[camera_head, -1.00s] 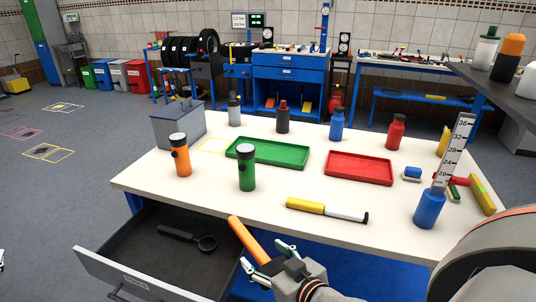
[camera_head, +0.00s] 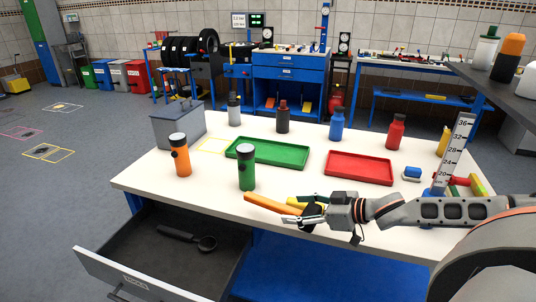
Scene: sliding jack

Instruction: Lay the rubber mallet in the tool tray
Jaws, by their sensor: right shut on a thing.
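My right gripper (camera_head: 298,211) reaches in from the right over the front part of the white workbench. It is shut on the mallet (camera_head: 270,204), whose orange handle points left. A dark part, probably the mallet head, shows beneath the fingers and is partly hidden. A green tray (camera_head: 268,162) lies empty behind the gripper, and a red tray (camera_head: 358,180) lies empty behind and to the right. I cannot tell which is the tool tray. My left gripper is not in view.
Several bottles stand at the back. The open drawer (camera_head: 165,262) below holds a black magnifier-like tool (camera_head: 190,238).

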